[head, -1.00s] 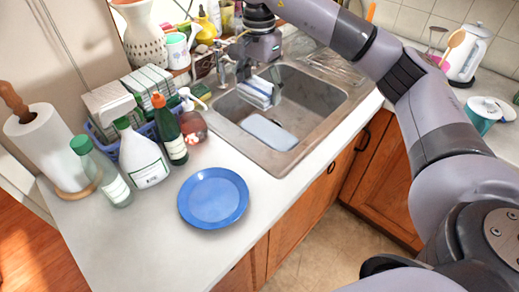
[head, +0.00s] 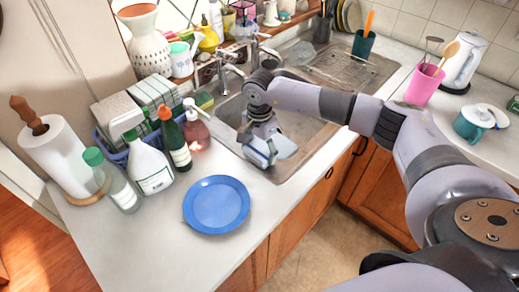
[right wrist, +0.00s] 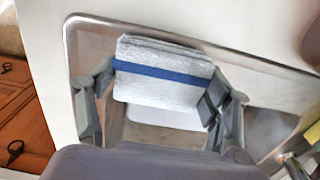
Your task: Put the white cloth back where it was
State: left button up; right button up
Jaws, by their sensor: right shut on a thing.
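The white cloth (head: 256,157), folded, shows a blue stripe (right wrist: 160,71) across it in the right wrist view. My right gripper (right wrist: 160,95) is shut on the cloth, with one finger at each side. In the head view the right gripper (head: 262,146) holds it at the near left part of the sink (head: 303,128). In the right wrist view the cloth overlaps the sink rim (right wrist: 72,50). I cannot tell whether it touches the rim. My left gripper is not in view.
A pale flat piece (head: 286,147) lies in the sink beside the cloth. A blue plate (head: 216,204) lies on the counter in front. Bottles, a soap dispenser (head: 196,126) and a paper towel roll (head: 62,158) stand left.

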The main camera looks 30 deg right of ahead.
jog(key=shift+f, duration=0.7)
jog(key=shift+f, duration=0.2)
jog(key=o, duration=1)
jog(key=shift+r, duration=0.1)
jog(key=shift+o, duration=0.2)
jog(key=shift+r, duration=0.1)
